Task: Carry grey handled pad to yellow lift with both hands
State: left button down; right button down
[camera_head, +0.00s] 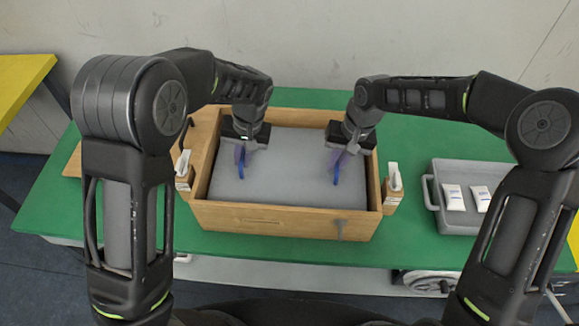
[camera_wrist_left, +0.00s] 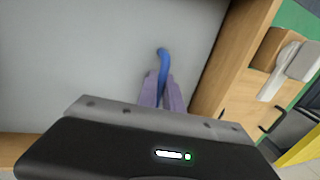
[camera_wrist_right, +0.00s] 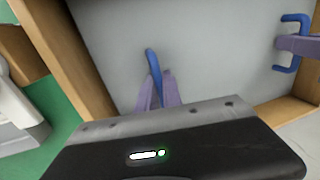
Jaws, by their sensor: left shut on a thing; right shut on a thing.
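The grey pad (camera_head: 285,180) lies inside a wooden box (camera_head: 280,217) on the green table and has two blue handles. My left gripper (camera_head: 241,160) is shut on the left blue handle (camera_wrist_left: 163,62), seen between its purple fingers in the left wrist view. My right gripper (camera_head: 338,164) is shut on the right blue handle (camera_wrist_right: 152,65). The right wrist view also shows the left blue handle (camera_wrist_right: 291,42) with the purple fingers of my left gripper on it. A yellow surface (camera_head: 22,85), which may be the yellow lift, shows at the far left, apart from the green table.
Small wooden holders with white items (camera_head: 394,178) flank the box. A wooden board (camera_head: 75,162) lies at the left. A wall (camera_head: 300,40) is behind the table.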

pick_arm(q)
jog(key=shift+r, duration=0.1)
pick_arm(e)
jog(key=shift+r, duration=0.1)
